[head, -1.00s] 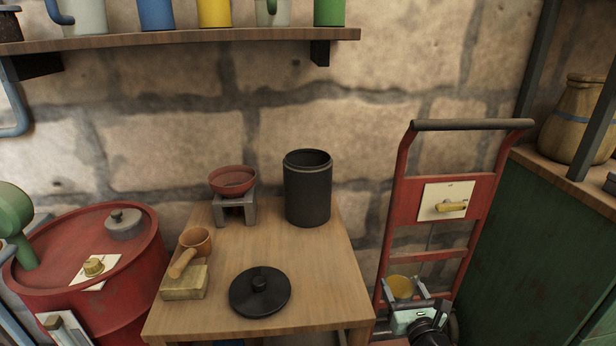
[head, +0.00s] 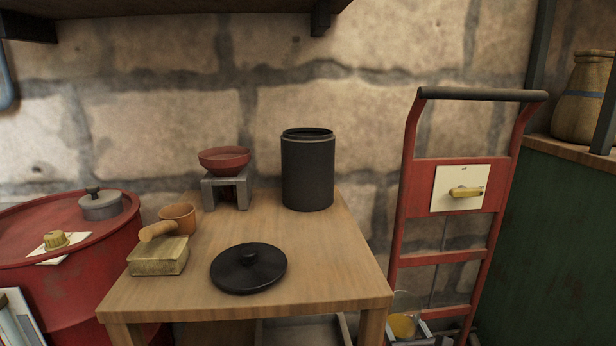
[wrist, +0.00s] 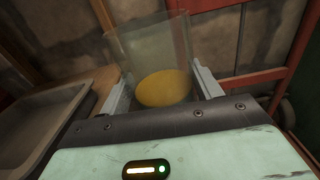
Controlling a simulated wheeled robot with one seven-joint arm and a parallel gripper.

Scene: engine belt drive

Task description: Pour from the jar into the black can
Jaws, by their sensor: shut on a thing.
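The black can (head: 308,172) stands upright and open on the wooden table, near its back edge. Its black lid (head: 249,268) lies flat on the table in front of it. The clear jar (head: 405,305) shows at the bottom of the head view, low in front of the red hand truck. In the wrist view my gripper (wrist: 160,90) is shut on the jar (wrist: 148,50), with a finger on each side. Yellow contents (wrist: 165,88) sit in the bottom of the jar. My gripper (head: 405,328) is mostly cut off by the head view's lower edge.
A red drum (head: 95,270) stands left, the red hand truck (head: 408,200) right. The table's front right is clear.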

